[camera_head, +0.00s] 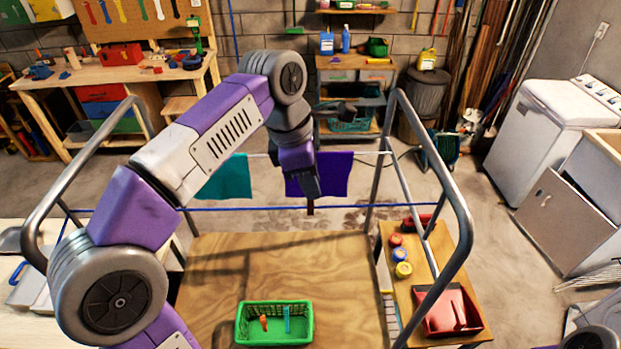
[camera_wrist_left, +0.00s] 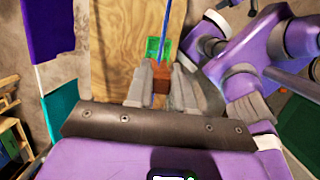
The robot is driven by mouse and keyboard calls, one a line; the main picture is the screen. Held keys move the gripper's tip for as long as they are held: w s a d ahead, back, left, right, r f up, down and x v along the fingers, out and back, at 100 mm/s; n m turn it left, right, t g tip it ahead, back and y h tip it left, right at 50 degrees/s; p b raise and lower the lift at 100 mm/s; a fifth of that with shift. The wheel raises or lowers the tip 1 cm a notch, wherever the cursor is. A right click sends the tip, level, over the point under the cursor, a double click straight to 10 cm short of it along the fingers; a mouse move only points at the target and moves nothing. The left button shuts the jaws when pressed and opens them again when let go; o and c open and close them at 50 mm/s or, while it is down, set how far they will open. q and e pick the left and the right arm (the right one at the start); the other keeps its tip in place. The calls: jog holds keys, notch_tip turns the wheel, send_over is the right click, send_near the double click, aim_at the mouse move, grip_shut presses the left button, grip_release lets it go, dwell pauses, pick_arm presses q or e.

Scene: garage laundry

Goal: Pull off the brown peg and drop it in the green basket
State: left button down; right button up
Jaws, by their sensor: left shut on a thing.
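The brown peg (camera_head: 310,208) is at the near blue line (camera_head: 255,209) in the head view, just below my left gripper (camera_head: 309,191). In the left wrist view, the brown peg (camera_wrist_left: 161,74) sits between the fingers of my left gripper (camera_wrist_left: 162,83), which is shut on it. The blue line (camera_wrist_left: 165,35) runs up to the peg there; whether the peg still clips it I cannot tell. The green basket (camera_head: 274,339) stands on the wooden tabletop, with an orange peg (camera_head: 264,323) and a blue peg (camera_head: 287,320) inside. My right gripper is out of view.
Grey metal rails (camera_head: 452,190) rise on both sides of the wooden tabletop (camera_head: 330,265). A teal cloth (camera_head: 237,177) and a purple cloth (camera_head: 337,174) hang from a white line behind my gripper. Several jars and a red bin (camera_head: 446,312) stand on the right. The tabletop behind the basket is clear.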

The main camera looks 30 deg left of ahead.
pick_arm(q)
jog(key=shift+r+p, duration=0.75)
jog(key=shift+r, duration=0.9)
